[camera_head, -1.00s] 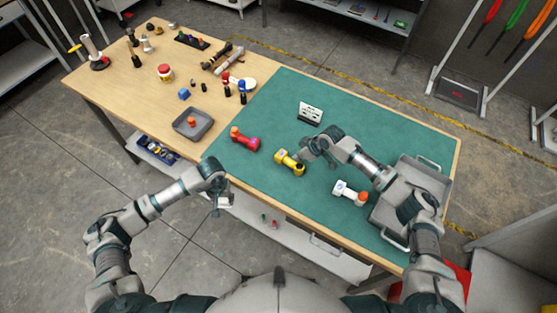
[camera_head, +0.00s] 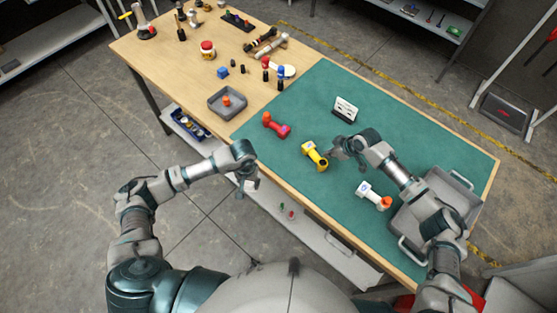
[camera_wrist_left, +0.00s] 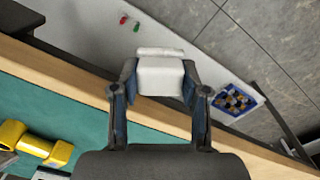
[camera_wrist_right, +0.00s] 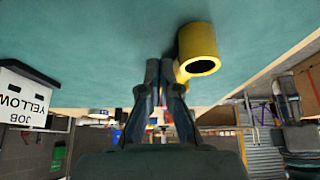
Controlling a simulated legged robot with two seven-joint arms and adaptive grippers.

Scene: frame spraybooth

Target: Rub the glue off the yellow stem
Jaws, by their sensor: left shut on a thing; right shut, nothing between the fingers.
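The yellow stem (camera_head: 315,155) lies on the green mat (camera_head: 400,140) and has a pale patch at one end. It also shows in the left wrist view (camera_wrist_left: 38,147) and, as an open ring end, in the right wrist view (camera_wrist_right: 197,48). My right gripper (camera_head: 332,153) is shut and empty close beside the stem; I cannot tell whether it touches. In the right wrist view its fingertips (camera_wrist_right: 160,66) are just left of the ring. My left gripper (camera_head: 246,188) is shut on a white block (camera_wrist_left: 160,76), held out past the table's front edge. No glue is clearly visible.
A red stem (camera_head: 275,125) and a white stem (camera_head: 373,195) lie on the mat. A sign (camera_wrist_right: 25,95) reads "JOB YELLOW". A grey metal tray (camera_head: 446,190) is at the right and a small grey tray (camera_head: 228,103) at the left. Several tools stand farther back.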

